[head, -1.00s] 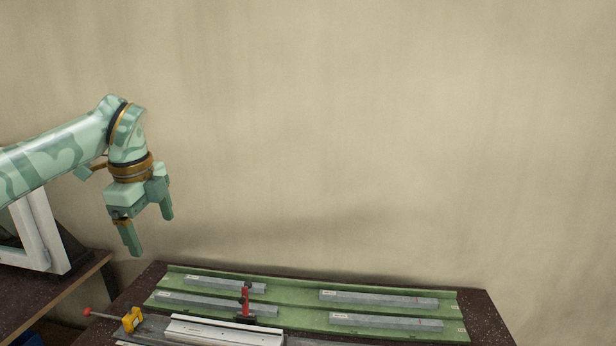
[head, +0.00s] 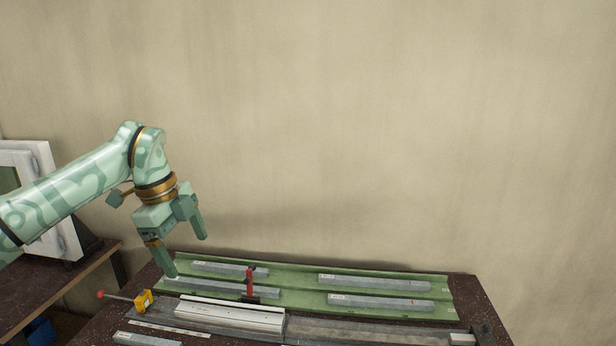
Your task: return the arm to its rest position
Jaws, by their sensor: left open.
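My left arm (head: 75,190) comes in from the left, bent down at the wrist. Its gripper (head: 187,254) is open and empty, with its two fingers spread and pointing down. The nearer fingertip overlaps the left end of the green tray (head: 305,284) in the picture; I cannot tell whether it touches. My right gripper is not in view.
The tray holds several grey bars (head: 375,283). A red upright clamp (head: 249,283) and a white-grey profile (head: 230,318) are in front. A yellow clamp (head: 143,300) stands at the left. A white frame (head: 60,240) stands on the side table. The wall space above is clear.

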